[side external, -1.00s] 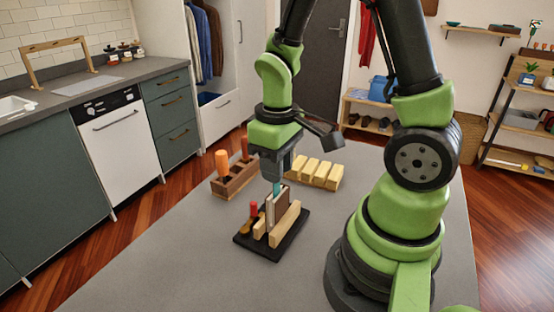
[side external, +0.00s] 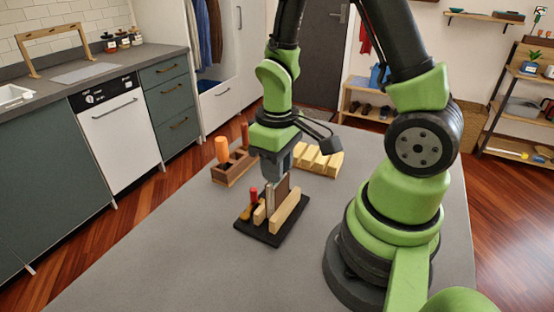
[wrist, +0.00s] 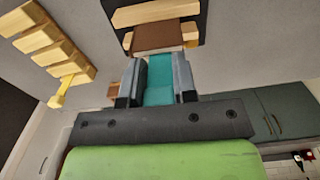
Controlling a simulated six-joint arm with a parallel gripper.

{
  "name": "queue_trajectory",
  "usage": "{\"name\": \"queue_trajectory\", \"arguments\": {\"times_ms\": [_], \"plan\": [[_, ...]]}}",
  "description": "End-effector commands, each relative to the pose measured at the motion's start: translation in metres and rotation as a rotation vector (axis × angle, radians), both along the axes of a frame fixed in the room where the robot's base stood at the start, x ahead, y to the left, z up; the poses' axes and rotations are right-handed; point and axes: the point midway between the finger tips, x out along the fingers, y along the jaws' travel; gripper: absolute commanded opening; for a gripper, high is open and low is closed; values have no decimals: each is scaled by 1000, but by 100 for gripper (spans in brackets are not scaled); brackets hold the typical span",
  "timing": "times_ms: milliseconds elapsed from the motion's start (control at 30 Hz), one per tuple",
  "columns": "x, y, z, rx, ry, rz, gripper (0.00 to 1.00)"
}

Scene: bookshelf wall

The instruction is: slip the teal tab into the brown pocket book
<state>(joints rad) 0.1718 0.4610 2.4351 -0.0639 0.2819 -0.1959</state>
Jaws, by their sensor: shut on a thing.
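In the wrist view, my gripper (wrist: 158,82) is shut on the teal tab (wrist: 159,88). The tab's far end meets the edge of the brown pocket book (wrist: 157,38); I cannot tell how much of it is inside. In the side view my gripper (side external: 275,180) points down right over the brown book (side external: 283,188), which stands upright between wooden blocks on a black base (side external: 246,229). The tab is not visible in the side view, hidden by the fingers and book.
A light wooden block (side external: 288,211) stands in front of the book. A red-topped thing (side external: 254,194) is at the left of the base. A wooden rack with orange handles (side external: 222,150) and a yellow slotted block (side external: 320,161) stand behind. The table's front left is clear.

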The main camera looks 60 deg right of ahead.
Motion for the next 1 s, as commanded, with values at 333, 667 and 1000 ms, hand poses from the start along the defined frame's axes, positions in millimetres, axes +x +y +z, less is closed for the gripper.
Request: {"name": "queue_trajectory", "arguments": {"times_ms": [333,667,1000], "plan": [[0,0,-11,1,2,-2,5],[0,0,-10,0,0,-1,56],[0,0,-10,0,0,-1,77]]}}
